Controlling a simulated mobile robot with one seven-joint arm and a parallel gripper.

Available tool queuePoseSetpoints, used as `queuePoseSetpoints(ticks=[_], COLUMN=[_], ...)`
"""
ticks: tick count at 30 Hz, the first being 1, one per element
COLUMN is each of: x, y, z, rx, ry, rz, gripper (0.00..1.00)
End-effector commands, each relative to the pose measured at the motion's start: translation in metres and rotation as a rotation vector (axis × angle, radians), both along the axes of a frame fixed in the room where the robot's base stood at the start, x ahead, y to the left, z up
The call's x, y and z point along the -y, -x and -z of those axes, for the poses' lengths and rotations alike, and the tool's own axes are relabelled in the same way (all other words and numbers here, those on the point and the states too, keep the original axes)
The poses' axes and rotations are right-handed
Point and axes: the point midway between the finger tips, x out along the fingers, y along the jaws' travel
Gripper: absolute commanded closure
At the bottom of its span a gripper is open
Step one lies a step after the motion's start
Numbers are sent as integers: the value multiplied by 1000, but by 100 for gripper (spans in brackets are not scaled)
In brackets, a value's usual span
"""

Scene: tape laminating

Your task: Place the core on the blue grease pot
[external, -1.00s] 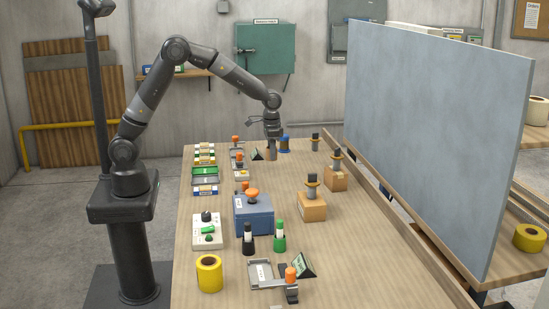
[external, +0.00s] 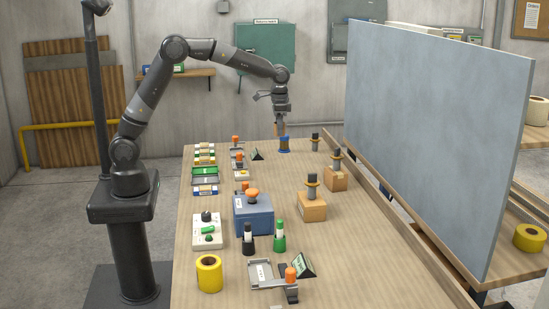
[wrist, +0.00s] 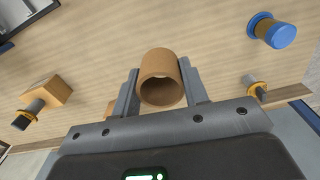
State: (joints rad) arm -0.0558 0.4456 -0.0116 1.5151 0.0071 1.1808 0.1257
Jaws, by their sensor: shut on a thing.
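The core (wrist: 160,80) is a brown cardboard tube. In the wrist view it sits between my two gripper fingers (wrist: 160,95), with its open end towards the camera. My gripper (external: 280,121) is shut on it and holds it above the far part of the table in the external view, where the core (external: 279,130) shows small below the fingers. The blue grease pot (external: 284,145) stands upright on the table just below the core in the external view. In the wrist view the blue pot (wrist: 273,31) lies at the upper right, apart from the core.
Cardboard-coloured blocks with dark-topped posts (external: 312,205) stand right of the middle. A blue box with an orange knob (external: 253,217) and several trays line the left side. A large grey panel (external: 440,140) bounds the table's right side.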

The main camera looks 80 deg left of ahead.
Motion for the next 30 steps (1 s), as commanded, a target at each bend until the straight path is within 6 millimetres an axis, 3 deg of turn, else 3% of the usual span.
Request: queuePoseSetpoints(ticks=[1, 6, 13, 24, 30], x=[-21, -69, -102, -178, -206], y=[-11, -29, -38, -54, -60], z=[-7, -26, -33, 14, 30], rx=[3, 2, 0, -2, 0], ry=[0, 0, 1, 2, 1], rz=[6, 48, 73, 72, 73], gripper=[81, 81, 81, 81, 81])
